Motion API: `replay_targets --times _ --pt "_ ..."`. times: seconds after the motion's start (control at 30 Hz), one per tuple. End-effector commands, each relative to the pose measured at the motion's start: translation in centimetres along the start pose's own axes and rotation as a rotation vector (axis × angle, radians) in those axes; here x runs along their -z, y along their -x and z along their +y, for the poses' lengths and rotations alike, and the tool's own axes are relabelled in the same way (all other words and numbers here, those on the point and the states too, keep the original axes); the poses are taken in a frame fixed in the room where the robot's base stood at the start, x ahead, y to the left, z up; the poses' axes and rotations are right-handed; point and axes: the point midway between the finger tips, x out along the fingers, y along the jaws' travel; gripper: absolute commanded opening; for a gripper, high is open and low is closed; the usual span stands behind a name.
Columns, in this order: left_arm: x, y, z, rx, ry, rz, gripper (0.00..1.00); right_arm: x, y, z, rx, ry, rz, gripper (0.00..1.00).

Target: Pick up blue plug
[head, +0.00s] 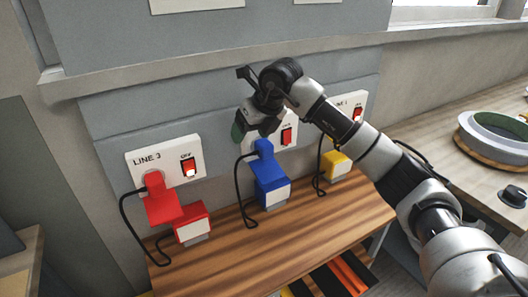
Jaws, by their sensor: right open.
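The blue plug (263,149) is at the lower part of the middle wall panel (286,124), just above a blue box (275,189) with a white face on the wooden shelf. A black cable hangs to its left. My right gripper (251,128) is open in front of the middle panel, just above and left of the blue plug. It hides much of that panel. No grip on the plug shows, and I cannot tell if a fingertip touches it. My left gripper is not in view.
A red plug (155,182) is at the LINE 3 panel (181,153) on the left, above a red box (191,227). A yellow box (337,163) stands to the right, beneath my right arm. The wooden shelf (230,252) is clear in front. A round mould (497,135) lies at far right.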

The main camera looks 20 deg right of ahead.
Motion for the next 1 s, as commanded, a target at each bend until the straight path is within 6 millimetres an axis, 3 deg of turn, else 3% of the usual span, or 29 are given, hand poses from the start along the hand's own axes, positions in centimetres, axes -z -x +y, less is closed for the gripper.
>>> replay_targets --times 0.03,0.1,0.2,0.5,0.73,1.0 --pt "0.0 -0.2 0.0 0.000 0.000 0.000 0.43 -0.3 1.4 -1.6 0.087 -0.015 0.009 0.72" --pt "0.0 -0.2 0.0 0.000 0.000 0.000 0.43 -0.4 2.7 -3.1 0.168 -0.033 0.025 0.72" --pt "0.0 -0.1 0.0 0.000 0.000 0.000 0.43 -0.4 3.1 -4.1 0.219 -0.047 0.038 0.72" --pt "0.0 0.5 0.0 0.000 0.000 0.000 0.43 -0.1 -1.1 -5.1 0.221 -0.048 0.041 0.72" --pt "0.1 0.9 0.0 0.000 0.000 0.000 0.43 0.3 -2.8 -5.6 0.220 -0.048 0.040 0.72" --pt "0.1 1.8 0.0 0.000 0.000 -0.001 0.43 1.1 -6.3 -6.5 0.219 -0.048 0.039 0.72"
